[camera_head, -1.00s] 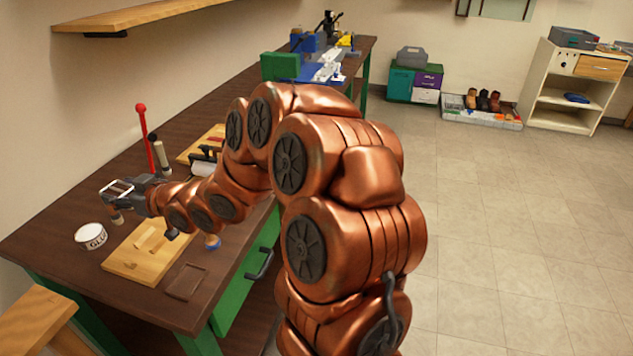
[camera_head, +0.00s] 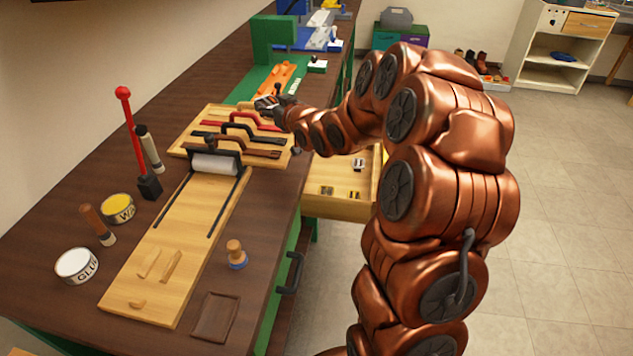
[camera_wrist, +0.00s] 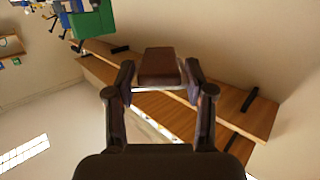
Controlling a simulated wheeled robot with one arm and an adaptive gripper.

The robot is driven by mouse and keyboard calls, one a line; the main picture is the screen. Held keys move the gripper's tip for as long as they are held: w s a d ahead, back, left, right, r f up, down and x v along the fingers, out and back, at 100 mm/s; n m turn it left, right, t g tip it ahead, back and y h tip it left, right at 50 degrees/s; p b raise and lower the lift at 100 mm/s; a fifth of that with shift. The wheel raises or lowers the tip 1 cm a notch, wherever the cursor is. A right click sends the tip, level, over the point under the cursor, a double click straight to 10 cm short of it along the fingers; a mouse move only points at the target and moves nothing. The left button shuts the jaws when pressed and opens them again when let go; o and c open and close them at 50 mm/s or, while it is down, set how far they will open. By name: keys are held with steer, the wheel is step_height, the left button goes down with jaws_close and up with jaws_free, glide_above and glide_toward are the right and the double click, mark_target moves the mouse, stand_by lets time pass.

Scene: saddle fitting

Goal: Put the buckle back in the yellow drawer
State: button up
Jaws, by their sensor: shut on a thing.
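My gripper (camera_head: 268,104) is above the far end of the strap board, at the back of the bench. In the wrist view my gripper (camera_wrist: 160,76) has its fingertips closed on a brown block-like thing (camera_wrist: 160,66) with a thin silvery strip under it. I cannot tell if this is the buckle. A pale yellow wooden drawer (camera_head: 338,208) stands open at the bench's right side, partly behind my arm. Small metal pieces (camera_head: 358,165) and brass-coloured pieces (camera_head: 327,191) lie in it. The gripper is to its upper left, apart from it.
A board with red, black and brown straps (camera_head: 250,140) lies left of the drawer. Nearer are a roller board (camera_head: 160,240), a glue tin (camera_head: 77,265), a wax tin (camera_head: 117,208) and an upright red-handled tool (camera_head: 130,130). A green block (camera_head: 272,45) stands behind.

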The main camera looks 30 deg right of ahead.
steer(key=w+d+f+m+h+b, duration=0.2)
steer(key=d+f+h+b, duration=0.15)
steer(key=d, duration=0.85)
steer(key=w+d+f+m+h+b, duration=0.25)
steer(key=d+f+b, duration=0.2)
steer(key=d, duration=0.75)
steer(key=shift+g+h, duration=0.3)
steer(key=w+f, duration=0.1)
steer(key=f, duration=0.4)
steer(key=w+f+p, duration=0.1)
steer(key=f, duration=0.4)
steer(key=w+f+p, duration=0.1)
steer(key=f, duration=0.4)
steer(key=shift+w+f, duration=0.1)
steer(key=shift+w, duration=0.1)
steer(key=shift+f, duration=0.35)
steer(key=shift+s+f+b, duration=0.1)
steer(key=shift+f+b, duration=0.15)
steer(key=shift+b, duration=0.05)
